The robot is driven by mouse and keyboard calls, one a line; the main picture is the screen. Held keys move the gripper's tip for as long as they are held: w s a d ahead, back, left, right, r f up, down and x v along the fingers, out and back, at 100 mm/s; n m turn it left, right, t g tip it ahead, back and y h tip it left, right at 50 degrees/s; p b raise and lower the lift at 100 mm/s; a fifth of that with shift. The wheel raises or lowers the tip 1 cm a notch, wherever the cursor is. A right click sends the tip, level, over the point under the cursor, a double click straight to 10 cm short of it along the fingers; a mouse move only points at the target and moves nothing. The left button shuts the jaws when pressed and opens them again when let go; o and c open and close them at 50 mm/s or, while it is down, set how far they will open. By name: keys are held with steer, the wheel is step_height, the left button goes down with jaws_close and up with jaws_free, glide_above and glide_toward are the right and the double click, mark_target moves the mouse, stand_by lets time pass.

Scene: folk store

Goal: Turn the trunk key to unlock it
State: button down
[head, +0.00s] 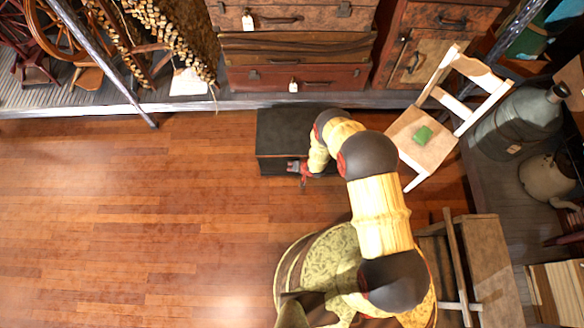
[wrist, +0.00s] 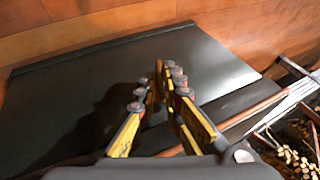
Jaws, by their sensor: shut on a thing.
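The trunk (head: 282,128) is a dark, nearly black box with its lid down, on the wooden floor in front of the raised platform. In the wrist view its flat dark surface (wrist: 80,85) fills the middle. My gripper (head: 294,166) is low at the trunk's front side. In the wrist view my gripper (wrist: 158,97) has its yellow, grey-jointed fingers close together around a small brownish thing, which I take to be the key (wrist: 158,78). Most of the key is hidden by the fingers, and its angle cannot be told. In the head view it is too small to make out.
A white wooden chair (head: 420,140) with a green item on its seat stands right of the trunk. Stacked suitcases (head: 300,50) are on the platform behind. A wooden bench (head: 480,255) is at the lower right. The floor at left (head: 120,220) is clear.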

steer(key=y, duration=0.3)
steer(key=shift+d+f+m+y, duration=0.2)
steer(key=shift+d+m+y, duration=0.15)
steer(key=shift+m+y, duration=0.05)
steer(key=shift+w, duration=0.1)
stand_by(0.4)
steer(key=c, duration=1.9)
jaws_free()
steer(key=v, duration=1.2)
steer(key=shift+s+d+f, duration=0.1)
steer(key=shift+s+f, duration=0.1)
steer(key=shift+s, duration=0.05)
